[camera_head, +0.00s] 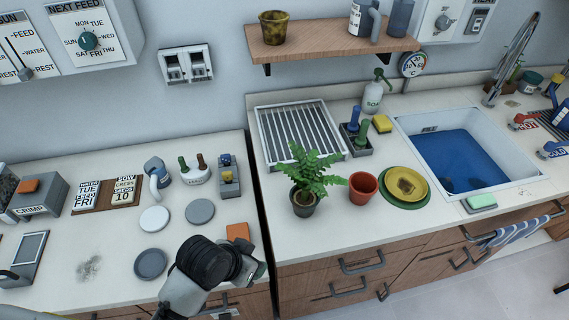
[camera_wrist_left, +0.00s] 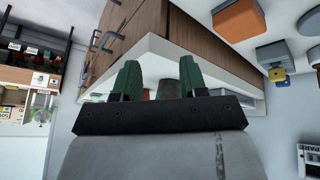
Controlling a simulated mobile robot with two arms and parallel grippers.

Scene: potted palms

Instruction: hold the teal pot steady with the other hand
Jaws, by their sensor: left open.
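A small dark teal-green pot (camera_head: 531,82) stands at the far back right, beyond the sink. A leafy green plant (camera_head: 312,170) grows in a dark grey pot (camera_head: 303,207) near the front edge of the right counter. My left gripper (camera_head: 258,264) is low at the front, near the gap between the counters, well short of the plant. In the left wrist view its two green fingers (camera_wrist_left: 157,78) are apart. A dark shape shows between them, too unclear to name. My right gripper is in neither view.
An empty terracotta pot (camera_head: 363,189) and a green saucer (camera_head: 404,201) bearing a yellowish dish stand right of the plant. Behind are a slatted rack (camera_head: 298,135) and a sink (camera_head: 455,155) of blue water. An orange block (camera_head: 238,232) lies beside my left arm.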

